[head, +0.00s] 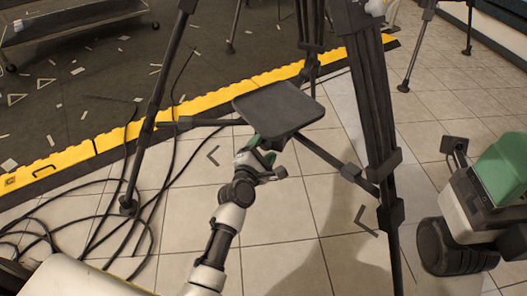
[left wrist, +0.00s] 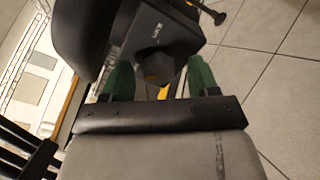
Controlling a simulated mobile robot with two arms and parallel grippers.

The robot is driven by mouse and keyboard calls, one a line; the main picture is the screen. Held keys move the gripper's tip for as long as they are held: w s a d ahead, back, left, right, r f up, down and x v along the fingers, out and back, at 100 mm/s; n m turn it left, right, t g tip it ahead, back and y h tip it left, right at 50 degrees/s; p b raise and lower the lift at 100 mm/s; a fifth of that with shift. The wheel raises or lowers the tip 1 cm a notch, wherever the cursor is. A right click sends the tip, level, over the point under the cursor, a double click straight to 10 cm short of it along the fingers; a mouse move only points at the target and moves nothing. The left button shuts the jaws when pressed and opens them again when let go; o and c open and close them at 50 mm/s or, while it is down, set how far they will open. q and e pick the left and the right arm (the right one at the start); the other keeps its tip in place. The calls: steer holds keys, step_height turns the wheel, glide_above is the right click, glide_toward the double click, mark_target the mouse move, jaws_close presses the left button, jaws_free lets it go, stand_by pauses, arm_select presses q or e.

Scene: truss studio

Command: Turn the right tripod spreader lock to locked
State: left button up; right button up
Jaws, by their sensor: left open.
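A dark tripod stands ahead, its spreader arms (head: 330,158) reaching to the legs. A dark square plate (head: 278,108) sits where the spreader arms meet, and hides the hub. My left gripper (head: 263,155) is just below the plate's near edge. In the left wrist view its two green fingers (left wrist: 160,83) stand apart. A dark faceted piece (left wrist: 158,68) shows between and beyond them, below a dark block with a small pale label (left wrist: 155,32). I cannot tell which part is the lock, how it is set, or whether the fingers touch it.
Tripod legs stand left (head: 150,120) and right (head: 372,100) of my left arm. Black cables (head: 95,220) lie on the tiles at left. A yellow-edged dark mat (head: 100,140) lies behind.

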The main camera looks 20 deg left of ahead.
arm_select(q)
steer(key=shift+w, duration=0.2)
steer(key=c, duration=0.9)
